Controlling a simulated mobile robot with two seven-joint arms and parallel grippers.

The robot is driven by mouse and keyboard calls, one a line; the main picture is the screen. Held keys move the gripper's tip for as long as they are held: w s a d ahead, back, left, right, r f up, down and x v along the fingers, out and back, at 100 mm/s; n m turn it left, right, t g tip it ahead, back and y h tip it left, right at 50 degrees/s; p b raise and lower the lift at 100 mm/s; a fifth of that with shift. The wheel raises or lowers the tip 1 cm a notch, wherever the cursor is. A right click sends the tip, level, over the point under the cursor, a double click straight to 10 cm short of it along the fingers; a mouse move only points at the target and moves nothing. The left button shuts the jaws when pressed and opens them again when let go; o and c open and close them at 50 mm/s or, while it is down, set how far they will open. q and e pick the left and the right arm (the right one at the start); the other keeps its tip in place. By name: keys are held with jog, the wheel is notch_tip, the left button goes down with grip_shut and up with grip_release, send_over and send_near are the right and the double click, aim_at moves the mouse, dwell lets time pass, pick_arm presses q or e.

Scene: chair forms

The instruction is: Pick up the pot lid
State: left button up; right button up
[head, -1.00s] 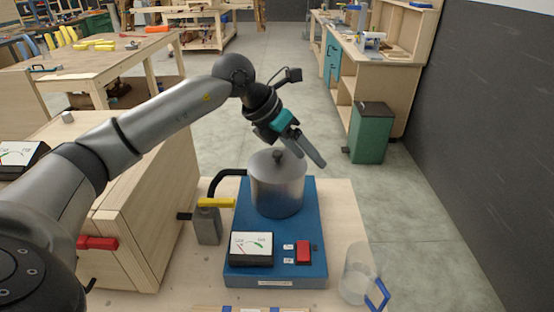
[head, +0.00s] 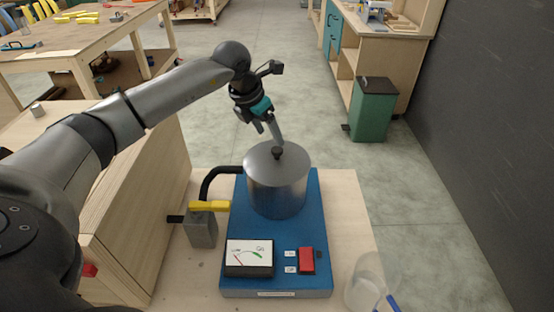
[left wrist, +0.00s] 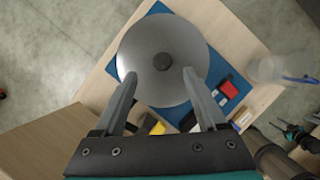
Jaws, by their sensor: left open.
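The blue base (head: 309,222) carries a dial meter (head: 249,256) and a red switch (head: 306,260). A black pipe with a yellow-handled valve (head: 210,206) is left of the pot. A clear jug (head: 366,281) stands at the right front. A wooden cabinet (head: 140,210) is at left.

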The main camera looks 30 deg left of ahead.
aim_at(277, 149)
pick_arm(q)
jog(key=shift+p+x, duration=0.45)
jog(key=shift+x, duration=2.7)
jog(key=shift+s+d, duration=0.15)
grip_shut()
jog(key=shift+r, duration=0.1)
